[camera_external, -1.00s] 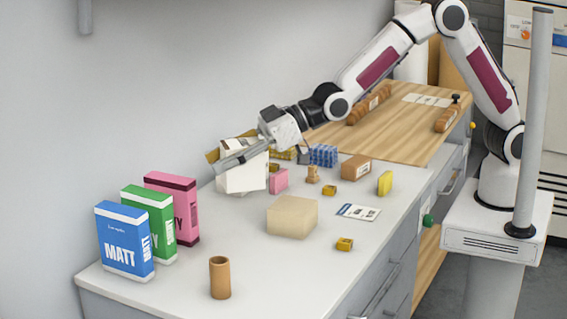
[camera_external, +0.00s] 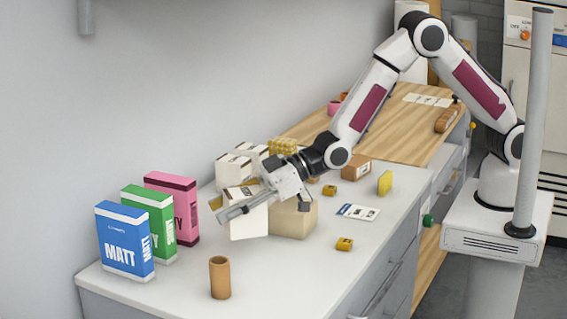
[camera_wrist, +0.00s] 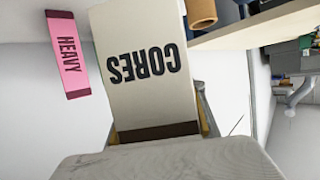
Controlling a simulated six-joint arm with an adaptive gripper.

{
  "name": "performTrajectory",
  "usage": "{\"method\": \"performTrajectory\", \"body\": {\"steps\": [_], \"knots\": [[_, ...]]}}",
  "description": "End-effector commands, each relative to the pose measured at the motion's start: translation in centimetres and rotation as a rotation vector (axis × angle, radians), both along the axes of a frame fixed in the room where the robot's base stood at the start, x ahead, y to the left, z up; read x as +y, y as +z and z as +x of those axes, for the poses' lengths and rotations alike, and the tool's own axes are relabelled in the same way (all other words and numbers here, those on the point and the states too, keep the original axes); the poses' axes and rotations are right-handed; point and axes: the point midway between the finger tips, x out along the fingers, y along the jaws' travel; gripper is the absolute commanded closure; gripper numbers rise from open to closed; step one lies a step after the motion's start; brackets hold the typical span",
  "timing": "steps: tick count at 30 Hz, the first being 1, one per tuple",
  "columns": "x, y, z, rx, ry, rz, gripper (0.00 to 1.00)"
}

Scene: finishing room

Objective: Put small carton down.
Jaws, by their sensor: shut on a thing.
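The small carton (camera_external: 249,222) is a white box with a dark band, held in my gripper (camera_external: 226,212) above the counter. In the wrist view its pale face (camera_wrist: 140,80) reads "CORES" upside down. My gripper is shut on it, with a finger (camera_wrist: 206,110) along its side. In the external view the carton is in front of the white boxes and left of the beige block (camera_external: 298,220). I cannot tell whether its lower edge touches the counter.
White cartons (camera_external: 232,170) stand behind. Blue (camera_external: 125,240), green (camera_external: 150,220) and pink (camera_external: 180,205) boxes stand at left; the pink one also shows in the wrist view (camera_wrist: 68,55). A brown tube (camera_external: 220,278) stands in front. The counter (camera_external: 285,285) is bare at front middle.

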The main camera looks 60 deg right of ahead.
Motion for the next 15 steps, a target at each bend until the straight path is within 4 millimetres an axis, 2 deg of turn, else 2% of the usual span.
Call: {"method": "performTrajectory", "body": {"steps": [8,15], "knots": [[0.0,-0.1,0.0,-0.001,0.0,0.001,0.87],[0.0,-2.2,0.0,0.001,0.0,-0.001,0.87]]}}
